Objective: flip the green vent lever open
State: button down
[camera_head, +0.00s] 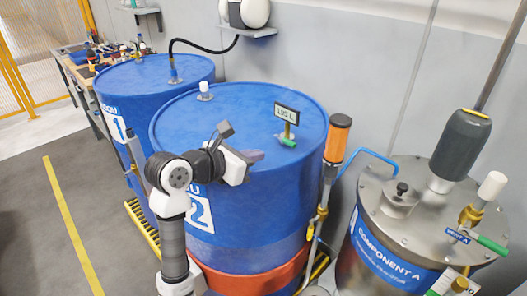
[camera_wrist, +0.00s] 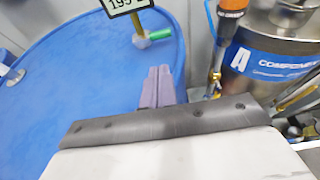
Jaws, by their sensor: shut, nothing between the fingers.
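A green lever (camera_head: 492,244) sits on a brass valve at the right edge of the steel tank's lid, beside a blue tag that seems to read VENT A. It points right, roughly level. A second green handle (camera_head: 287,142) sits at the foot of the display on blue drum 2; it also shows in the wrist view (camera_wrist: 159,34). My gripper (camera_head: 254,155) is shut and empty over the top of drum 2. Its purple-grey fingers (camera_wrist: 158,84) are together in the wrist view, pointing toward the drum's far rim, apart from both handles. The tank lever is not visible in the wrist view.
Blue drum 2 (camera_head: 240,110) stands under my gripper. The steel tank (camera_head: 400,205) labelled COMPONENT A stands to the right. An orange-topped upright tool (camera_head: 338,137) and a blue hose (camera_head: 372,153) lie between. A display (camera_head: 287,113) rises from the drum lid.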

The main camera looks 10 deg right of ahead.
aim_at(278, 159)
jog(key=p+x, duration=0.3)
jog(key=x, duration=0.6)
jog(key=shift+s+r+b, duration=0.1)
jog(key=shift+r+b, duration=0.6)
jog(key=shift+b, duration=0.7)
jog(key=shift+r, duration=0.15)
jog(key=shift+a+r+b, duration=0.15)
jog(key=shift+r+b, duration=0.35)
jog(key=shift+b, duration=0.1)
jog(key=n+g, duration=0.1)
jog(key=w+r+n+h, duration=0.1)
jog(key=n, duration=0.1)
jog(key=shift+a+r+g, duration=0.1)
jog(key=shift+a+g, duration=0.1)
jog(key=shift+g, duration=0.2)
jog(key=shift+w+a+r, duration=0.1)
jog(key=shift+w+r, duration=0.05)
jog(key=shift+r, duration=0.1)
